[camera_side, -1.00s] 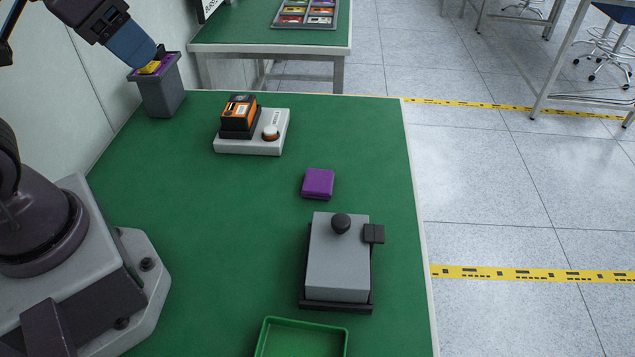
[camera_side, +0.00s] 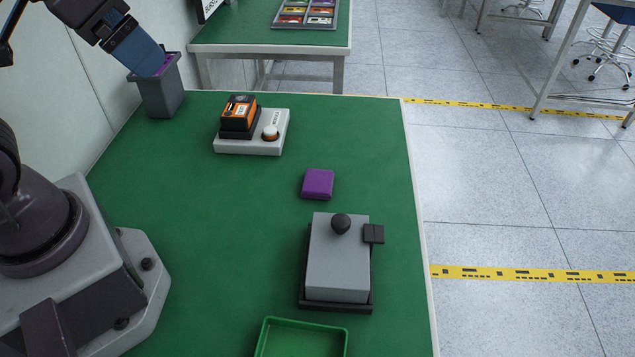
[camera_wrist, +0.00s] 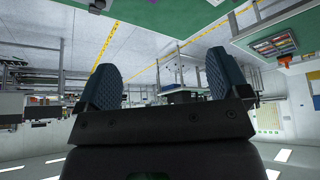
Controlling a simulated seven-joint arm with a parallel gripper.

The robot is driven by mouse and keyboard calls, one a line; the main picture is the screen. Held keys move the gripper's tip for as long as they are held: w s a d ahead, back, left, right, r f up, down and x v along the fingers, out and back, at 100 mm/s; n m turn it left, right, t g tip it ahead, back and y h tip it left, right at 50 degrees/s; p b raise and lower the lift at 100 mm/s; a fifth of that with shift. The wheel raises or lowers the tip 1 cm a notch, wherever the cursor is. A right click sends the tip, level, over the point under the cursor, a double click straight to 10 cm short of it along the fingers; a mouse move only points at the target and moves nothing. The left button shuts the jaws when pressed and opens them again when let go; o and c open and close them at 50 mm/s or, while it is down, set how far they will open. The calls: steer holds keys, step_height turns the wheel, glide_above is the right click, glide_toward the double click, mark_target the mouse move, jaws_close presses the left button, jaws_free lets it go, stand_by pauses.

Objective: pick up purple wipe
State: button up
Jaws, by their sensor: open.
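The purple wipe (camera_side: 318,184), a small folded square, lies flat on the green table top (camera_side: 210,215), between the white device and the grey box. My gripper (camera_side: 158,66) is at the far left corner, at the mouth of a grey bin (camera_side: 162,92), well away from that wipe. In the wrist view my gripper (camera_wrist: 162,85) has its two blue fingers wide apart with nothing between them. Something purple shows inside the bin beside the fingertips; the rest of the bin's contents is hidden.
A white device (camera_side: 250,144) with an orange and black block (camera_side: 239,112) stands behind the wipe. A grey box with a black knob (camera_side: 338,265) stands in front of it. A green tray (camera_side: 302,322) is at the near edge. The table's left middle is clear.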

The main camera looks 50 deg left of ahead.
step_height(320, 180, down, 4)
steer(key=w+r+g, duration=0.1)
steer(key=w+g, duration=0.1)
steer(key=w, duration=0.1)
steer(key=n+g, duration=0.4)
steer(key=n, duration=0.4)
glide_above(318, 179)
step_height(318, 179, down, 19)
steer(key=f, duration=0.7)
steer(key=shift+s+a+f, duration=0.25)
steer(key=shift+s+a, duration=0.05)
steer(key=shift+w+d+f, duration=0.15)
steer(key=shift+f, duration=1.25)
steer(key=shift+w+d+f, duration=0.1)
steer(key=shift+w+f, duration=0.05)
steer(key=shift+f, duration=1.2)
steer(key=shift+c, duration=0.2)
steer(key=c, duration=0.9)
